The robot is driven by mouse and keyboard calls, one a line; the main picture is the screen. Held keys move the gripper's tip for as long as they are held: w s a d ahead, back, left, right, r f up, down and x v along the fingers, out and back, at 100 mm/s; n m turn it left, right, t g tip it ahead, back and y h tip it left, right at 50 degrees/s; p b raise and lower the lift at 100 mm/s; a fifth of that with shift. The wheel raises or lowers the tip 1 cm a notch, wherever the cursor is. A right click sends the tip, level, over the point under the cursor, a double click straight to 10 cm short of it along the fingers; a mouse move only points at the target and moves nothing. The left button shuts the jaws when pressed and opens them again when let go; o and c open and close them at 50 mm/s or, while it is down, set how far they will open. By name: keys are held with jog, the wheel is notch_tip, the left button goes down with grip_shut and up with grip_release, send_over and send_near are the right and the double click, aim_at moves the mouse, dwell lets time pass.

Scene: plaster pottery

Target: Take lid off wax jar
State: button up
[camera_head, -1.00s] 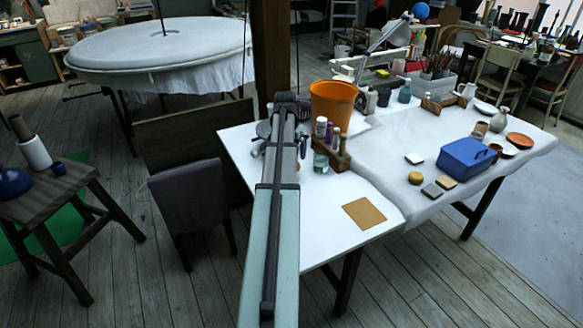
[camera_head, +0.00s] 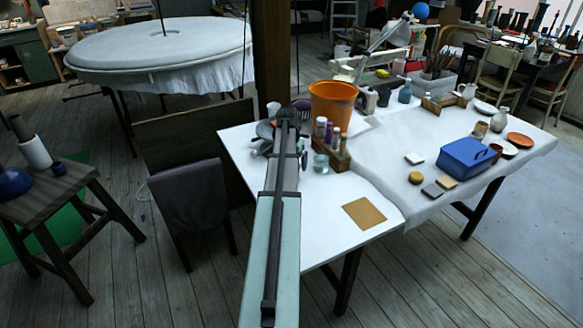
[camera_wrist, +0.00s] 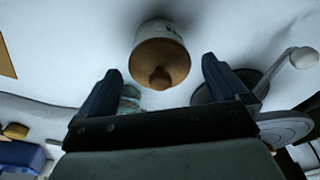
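The wax jar (camera_wrist: 148,27) shows at the top middle of the wrist view. It has a pale body and a round tan lid (camera_wrist: 176,62) with a small knob facing the camera. The lid sits on the jar. My gripper (camera_wrist: 160,65) is open, with one dark finger to each side of the lid in the picture; neither visibly touches it. How far the fingertips are from the lid is hard to tell. In the head view my arm covers the jar and most of the gripper.
On the white table (camera_head: 315,230) stand an orange bucket (camera_head: 332,104), a glass beaker (camera_head: 321,162) and a wooden rack of bottles (camera_head: 340,160), close right of my arm. A tan mat (camera_head: 363,214) lies in front. A blue box (camera_head: 466,158) is farther right.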

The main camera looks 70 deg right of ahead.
jog(key=c, duration=1)
jog(key=shift+r, duration=0.1)
notch_tip(320, 180, up, 9)
jog(key=shift+f, duration=0.15)
jog(key=shift+w+r, duration=0.15)
jog(key=shift+r, duration=0.1)
jog(key=w+a+f+n, duration=0.1)
jog(key=w+a+f, duration=0.4)
jog(key=w+a, duration=0.25)
jog(key=shift+s+a+f, duration=0.1)
jog(key=shift+a+f, duration=0.05)
jog(key=shift+f, duration=4.45)
